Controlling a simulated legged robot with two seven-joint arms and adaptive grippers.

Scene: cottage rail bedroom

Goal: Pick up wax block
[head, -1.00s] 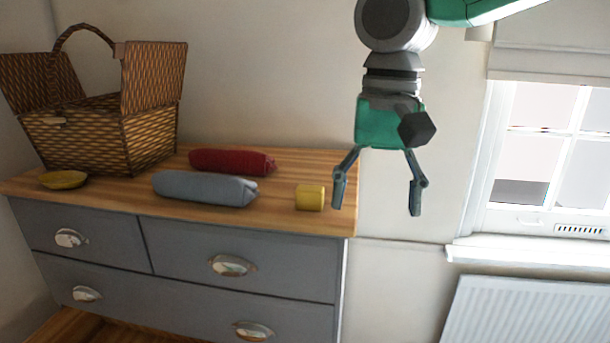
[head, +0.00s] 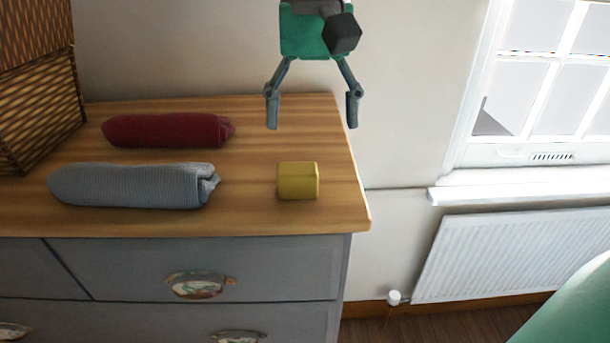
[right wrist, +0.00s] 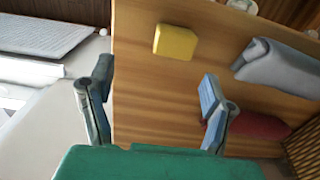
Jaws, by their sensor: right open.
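The yellow wax block (head: 298,182) sits on the wooden dresser top near its right end in the head view. It also shows in the right wrist view (right wrist: 175,42), beyond the fingertips. My right gripper (head: 312,112) is open and empty, pointing down. In the head view it appears above and behind the block, apart from it. Its two fingers also show in the right wrist view (right wrist: 156,82), spread wide with nothing between them. My left gripper is not in view.
A rolled grey cloth (head: 135,186) and a rolled red cloth (head: 167,130) lie left of the block. A wicker basket (head: 38,110) stands at the far left. The dresser top (head: 250,215) is clear around the block and ends just to its right.

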